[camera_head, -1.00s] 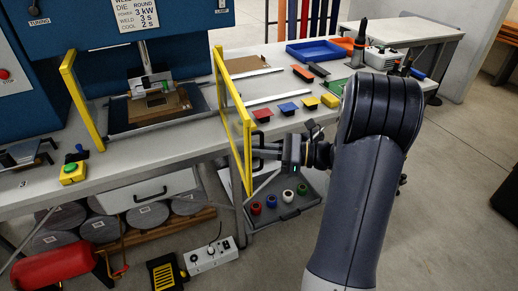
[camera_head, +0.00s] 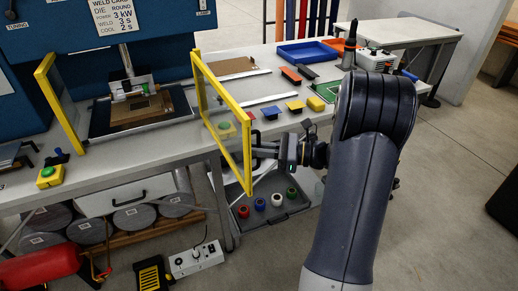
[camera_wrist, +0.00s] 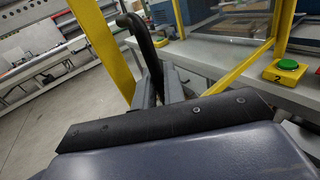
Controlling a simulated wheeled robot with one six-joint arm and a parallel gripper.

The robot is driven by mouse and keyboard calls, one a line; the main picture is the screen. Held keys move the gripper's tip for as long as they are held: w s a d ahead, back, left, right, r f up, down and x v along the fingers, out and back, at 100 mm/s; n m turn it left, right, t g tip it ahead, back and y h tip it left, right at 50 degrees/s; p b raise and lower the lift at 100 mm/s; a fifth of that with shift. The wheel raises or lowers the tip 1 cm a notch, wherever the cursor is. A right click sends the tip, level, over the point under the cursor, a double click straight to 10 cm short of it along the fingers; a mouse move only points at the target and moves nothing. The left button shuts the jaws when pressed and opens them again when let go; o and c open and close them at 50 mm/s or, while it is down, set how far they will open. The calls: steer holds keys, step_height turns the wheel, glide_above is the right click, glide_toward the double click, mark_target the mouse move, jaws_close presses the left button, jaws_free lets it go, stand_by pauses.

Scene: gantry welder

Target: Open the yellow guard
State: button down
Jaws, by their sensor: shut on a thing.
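The yellow guard (camera_head: 245,150) is a framed clear panel. It stands out from the bench front at an angle, to the right of the press bed (camera_head: 140,110). Its black handle (camera_head: 258,163) is on the outer face, near the free edge. My gripper (camera_head: 270,153) is shut on this handle. In the wrist view the handle (camera_wrist: 146,45) rises between my gripper's fingers (camera_wrist: 160,90), beside the yellow guard frame (camera_wrist: 103,45). The fingers' exact contact is partly hidden by the gripper body.
Another yellow frame (camera_head: 60,103) stands left of the press bed. A green button box (camera_head: 50,176) is at the bench's left front; a second (camera_wrist: 287,68) shows in the wrist view. A grey tray (camera_head: 272,212) with coloured pieces sits low, below the guard. Open floor lies right.

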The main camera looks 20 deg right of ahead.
steer(key=c, duration=1.6)
jaws_free()
steer(key=shift+c, duration=0.2)
steer(key=b+v, duration=0.2)
steer(key=v, duration=0.8)
steer(key=shift+s+d, duration=0.2)
steer(key=shift+d, duration=0.15)
steer(key=shift+w+a, duration=0.1)
steer(key=shift+a, duration=0.05)
steer(key=p+x, duration=0.2)
steer(key=x, duration=0.8)
steer(key=shift+w+a, duration=0.1)
steer(key=shift+a, duration=0.35)
